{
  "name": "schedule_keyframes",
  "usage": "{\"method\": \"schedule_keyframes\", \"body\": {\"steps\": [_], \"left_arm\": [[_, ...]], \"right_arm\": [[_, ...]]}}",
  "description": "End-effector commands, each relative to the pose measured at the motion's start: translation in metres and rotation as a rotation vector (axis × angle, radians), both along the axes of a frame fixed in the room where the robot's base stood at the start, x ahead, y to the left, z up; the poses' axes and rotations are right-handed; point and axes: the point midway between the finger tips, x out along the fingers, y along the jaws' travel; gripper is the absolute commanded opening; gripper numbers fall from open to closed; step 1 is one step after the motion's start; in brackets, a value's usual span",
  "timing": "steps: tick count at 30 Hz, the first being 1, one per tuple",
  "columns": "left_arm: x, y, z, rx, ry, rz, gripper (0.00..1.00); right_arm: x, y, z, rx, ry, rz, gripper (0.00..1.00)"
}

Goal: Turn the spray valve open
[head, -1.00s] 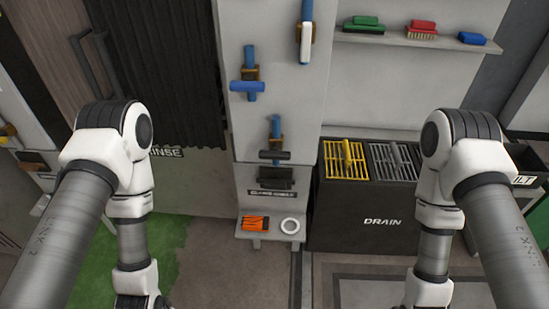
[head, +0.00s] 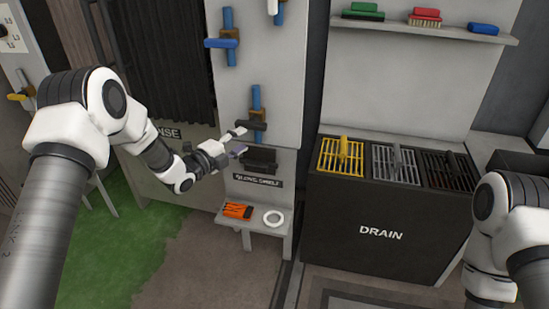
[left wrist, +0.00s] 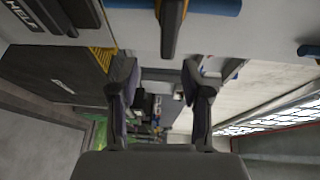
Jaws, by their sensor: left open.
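Several valves on blue pipes are on the pale wall panel in the head view; I can read no spray label. The lower one has a blue pipe, a brass-coloured body and a black lever (head: 250,125) lying crosswise. An upper valve has a blue lever (head: 221,43), also crosswise. My left gripper (head: 238,142) is open and empty, its fingers just left of and slightly below the black lever, apparently apart from it. In the left wrist view, a dark lever (left wrist: 173,25) on an orange-yellow body shows beyond the open fingers, near the top. My right gripper is out of view.
Below the valves, a small shelf (head: 270,226) holds an orange item (head: 237,211) and a white ring (head: 273,218). A dark drain cabinet (head: 385,225) with grates stands right. Brushes (head: 425,17) lie on a high shelf. A black curtain (head: 160,60) hangs left.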

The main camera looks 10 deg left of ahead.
Motion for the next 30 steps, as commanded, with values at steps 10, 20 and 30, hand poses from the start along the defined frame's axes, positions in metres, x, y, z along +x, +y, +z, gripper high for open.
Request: {"method": "schedule_keyframes", "body": {"steps": [10, 20, 30], "left_arm": [[0.022, 0.007, 0.010, -0.010, -0.066, 0.022, 0.48], [0.074, -0.017, 0.009, -0.012, -0.063, 0.023, 0.48], [0.079, -0.019, 0.009, -0.016, -0.061, 0.025, 0.34]], "right_arm": [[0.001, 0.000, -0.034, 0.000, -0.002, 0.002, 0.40], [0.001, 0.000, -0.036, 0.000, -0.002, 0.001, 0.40], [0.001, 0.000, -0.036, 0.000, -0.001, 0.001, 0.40]]}}
